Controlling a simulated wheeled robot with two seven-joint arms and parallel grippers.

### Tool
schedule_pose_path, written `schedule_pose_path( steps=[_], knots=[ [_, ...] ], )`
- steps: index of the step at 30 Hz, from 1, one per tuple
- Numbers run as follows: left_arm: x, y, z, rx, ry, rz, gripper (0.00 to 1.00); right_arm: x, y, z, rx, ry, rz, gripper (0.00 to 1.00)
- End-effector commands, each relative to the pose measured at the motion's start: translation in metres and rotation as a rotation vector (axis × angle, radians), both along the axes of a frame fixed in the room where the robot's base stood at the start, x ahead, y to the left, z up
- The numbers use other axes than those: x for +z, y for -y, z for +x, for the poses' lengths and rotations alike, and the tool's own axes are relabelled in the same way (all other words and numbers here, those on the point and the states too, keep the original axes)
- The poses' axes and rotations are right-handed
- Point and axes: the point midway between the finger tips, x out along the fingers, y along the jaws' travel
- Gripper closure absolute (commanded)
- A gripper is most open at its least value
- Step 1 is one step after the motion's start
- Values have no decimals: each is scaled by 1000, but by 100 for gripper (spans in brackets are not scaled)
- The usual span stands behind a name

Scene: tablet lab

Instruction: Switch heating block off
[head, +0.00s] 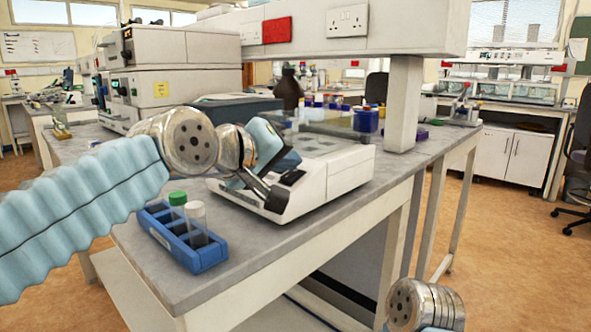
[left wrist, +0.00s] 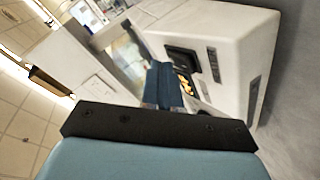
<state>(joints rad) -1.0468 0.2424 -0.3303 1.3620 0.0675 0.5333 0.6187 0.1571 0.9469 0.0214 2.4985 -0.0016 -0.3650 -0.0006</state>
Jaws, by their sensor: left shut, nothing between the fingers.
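The heating block (head: 340,180) is a low white device with a grey top, standing on the bench right of the centre in the head view. Its white body (left wrist: 225,35) fills the upper middle of the left wrist view, with a dark display (left wrist: 184,60) and a small panel with orange marks (left wrist: 185,88). My left gripper (head: 277,199) is shut and empty at the block's front control panel; its fingertips (left wrist: 163,84) lie close beside the orange-marked panel. I cannot tell whether they touch it. The gripper hides part of the front. My right gripper is out of view.
A blue rack (head: 183,246) with a green-capped tube (head: 178,202) and a pale-capped tube (head: 195,213) stands at the near bench edge, below my left arm. A brown bottle (head: 289,90) and stacked instruments (head: 190,62) stand behind. A shelf post (head: 404,105) rises right of the block.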

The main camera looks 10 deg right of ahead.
Motion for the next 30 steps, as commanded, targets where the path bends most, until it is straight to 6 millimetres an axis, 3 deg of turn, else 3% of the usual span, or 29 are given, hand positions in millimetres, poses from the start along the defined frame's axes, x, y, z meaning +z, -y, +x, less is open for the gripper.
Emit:
schedule_pose_path(
  steps=[30],
  knots=[
    [23,-9,-6,0,0,-2,100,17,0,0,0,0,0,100]
  ],
)
